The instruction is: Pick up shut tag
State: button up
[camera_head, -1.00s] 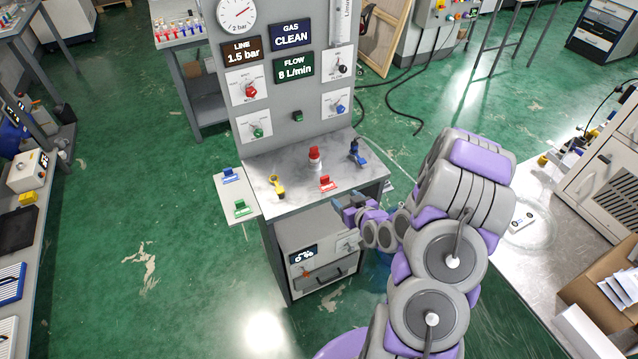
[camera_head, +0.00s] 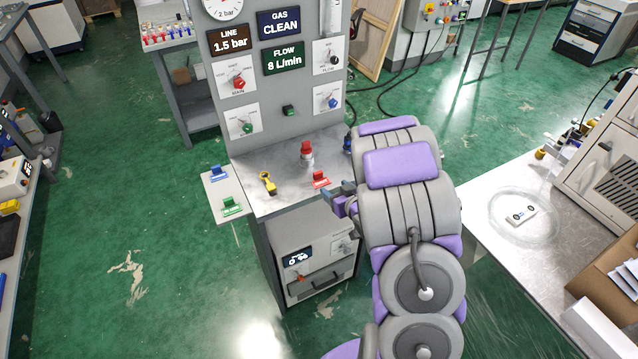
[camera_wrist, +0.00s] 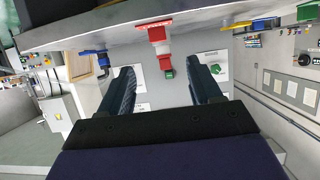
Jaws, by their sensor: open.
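A red tag (camera_head: 320,180) stands near the front right of the metal shelf (camera_head: 290,190) on the gas panel. A blue tag (camera_head: 219,174) and a green tag (camera_head: 231,207) sit on a small side plate at the shelf's left. I cannot read which one says shut. My gripper (camera_head: 343,197) is beside the shelf's front edge, just right of and below the red tag, partly hidden by my arm. In the wrist view, which looks upside down, my gripper (camera_wrist: 160,76) is open and empty. The red tag (camera_wrist: 154,23) shows beyond and between its fingers.
A red-topped white cylinder (camera_head: 307,151) stands behind the red tag, and a yellow-handled part (camera_head: 267,182) lies left of it. A blue part (camera_head: 347,144) at the right is mostly hidden by my arm. A grey cabinet (camera_head: 315,255) is below; a metal bench (camera_head: 480,210) is right.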

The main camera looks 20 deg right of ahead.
jog(key=w+b, duration=0.1)
jog(key=b, duration=0.2)
send_near(318, 172)
jog(key=w, duration=0.1)
jog(key=w+f, duration=0.2)
jog(key=shift+w+a+f, duration=0.1)
jog(key=shift+a, duration=0.2)
jog(key=shift+d+b+x, duration=0.15)
jog(key=shift+b+x, duration=0.3)
jog(key=shift+x, duration=1.1)
jog(key=shift+d+b+x, duration=0.1)
jog(key=shift+b+x, duration=0.3)
jog(key=shift+x, duration=1.15)
jog(key=shift+r, duration=0.2)
jog(key=shift+c, duration=0.2)
jog(key=c, duration=1)
jog(key=shift+w+r, duration=0.1)
jog(key=shift+r, duration=0.05)
